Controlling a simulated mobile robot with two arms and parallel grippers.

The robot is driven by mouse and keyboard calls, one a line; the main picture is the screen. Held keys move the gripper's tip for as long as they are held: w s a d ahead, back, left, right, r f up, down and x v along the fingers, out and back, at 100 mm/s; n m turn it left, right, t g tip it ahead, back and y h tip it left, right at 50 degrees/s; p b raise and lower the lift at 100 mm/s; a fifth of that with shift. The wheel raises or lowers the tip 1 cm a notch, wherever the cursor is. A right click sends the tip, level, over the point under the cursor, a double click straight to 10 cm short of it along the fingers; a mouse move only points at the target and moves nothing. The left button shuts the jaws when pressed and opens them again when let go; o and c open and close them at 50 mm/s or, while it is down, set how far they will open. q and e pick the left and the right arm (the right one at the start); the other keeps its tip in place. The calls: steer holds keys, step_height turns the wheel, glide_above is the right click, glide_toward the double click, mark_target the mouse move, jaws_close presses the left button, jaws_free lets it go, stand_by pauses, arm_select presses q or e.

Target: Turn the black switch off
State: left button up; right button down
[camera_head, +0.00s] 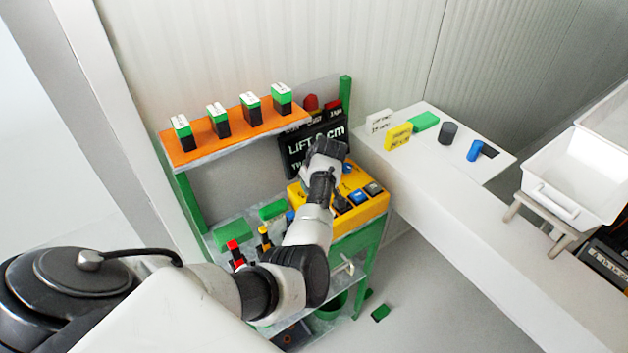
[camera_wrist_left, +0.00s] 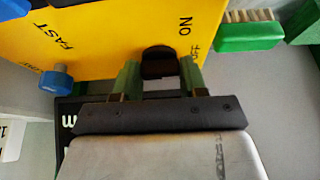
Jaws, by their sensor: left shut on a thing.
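The black switch (camera_wrist_left: 158,62) is on the yellow control box (camera_wrist_left: 110,30), beside the printed words ON and OFF. In the left wrist view my left gripper (camera_wrist_left: 158,76) has its two green-tipped fingers on either side of the switch and is shut on it. Whether the switch stands at ON or OFF I cannot tell. In the head view the yellow box (camera_head: 374,208) stands on the green shelf unit, and my left gripper (camera_head: 328,150) is at its back left, hiding the switch. My right gripper is not in view.
A blue knob (camera_wrist_left: 56,78) sits near the word FAST on the box. A black LIFT 0 cm display (camera_head: 296,152) stands behind my gripper. An orange shelf (camera_head: 200,147) carries several green-and-black blocks. A white counter (camera_head: 440,195) with loose blocks is at right.

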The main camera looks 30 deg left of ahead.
arm_select(q)
steer(key=shift+w+r, duration=0.1)
steer(key=shift+r, duration=0.05)
steer(key=o, duration=0.6)
steer(key=shift+o, duration=0.2)
steer(key=b+v, duration=0.2)
steer(key=v, duration=0.8)
steer(key=shift+d+r, duration=0.25)
steer(key=shift+r, duration=0.05)
